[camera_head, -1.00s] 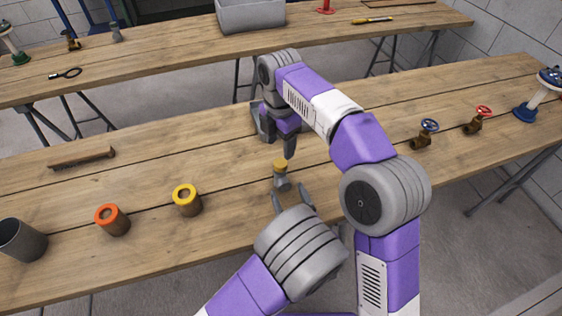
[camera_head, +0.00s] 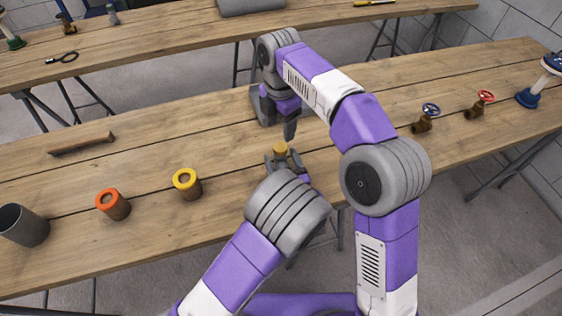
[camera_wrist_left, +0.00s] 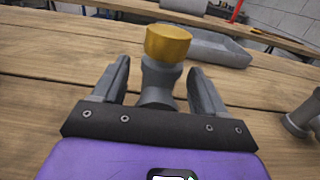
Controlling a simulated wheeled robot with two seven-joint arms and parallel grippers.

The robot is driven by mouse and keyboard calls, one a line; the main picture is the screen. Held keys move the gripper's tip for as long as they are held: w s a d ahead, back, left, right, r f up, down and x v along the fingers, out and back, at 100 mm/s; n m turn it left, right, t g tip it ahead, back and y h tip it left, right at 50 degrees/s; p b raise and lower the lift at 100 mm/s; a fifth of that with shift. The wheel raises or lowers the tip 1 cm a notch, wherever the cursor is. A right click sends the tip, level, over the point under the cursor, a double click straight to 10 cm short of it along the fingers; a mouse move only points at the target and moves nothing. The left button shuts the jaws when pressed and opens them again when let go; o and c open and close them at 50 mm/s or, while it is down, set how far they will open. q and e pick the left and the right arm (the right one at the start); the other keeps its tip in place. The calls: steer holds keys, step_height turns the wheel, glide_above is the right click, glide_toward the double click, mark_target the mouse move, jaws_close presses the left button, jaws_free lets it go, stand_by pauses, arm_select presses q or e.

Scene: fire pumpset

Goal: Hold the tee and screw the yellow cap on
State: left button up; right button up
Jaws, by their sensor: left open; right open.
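The grey tee (camera_wrist_left: 158,80) stands upright on the near table with the yellow cap (camera_wrist_left: 166,43) on its top. In the head view the yellow cap (camera_head: 280,149) shows just beyond my left wrist, while most of the tee is hidden. My left gripper (camera_head: 284,160) is open, with its fingers on either side of the tee; in the left wrist view its fingers (camera_wrist_left: 158,75) show gaps to the tee body. My right gripper (camera_head: 279,126) is open and points down, a little behind and above the cap. I cannot tell how tightly the cap sits.
A yellow-topped pipe piece (camera_head: 187,184), an orange-topped one (camera_head: 113,204) and a grey cup (camera_head: 24,226) stand to the left. A grey tray (camera_wrist_left: 205,45) lies behind the tee; a grey fitting (camera_wrist_left: 302,115) is at right. Valves (camera_head: 426,118) stand farther right.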

arm_select(q)
steer(key=shift+w+a, duration=0.2)
steer(key=shift+w, duration=0.35)
jaws_close()
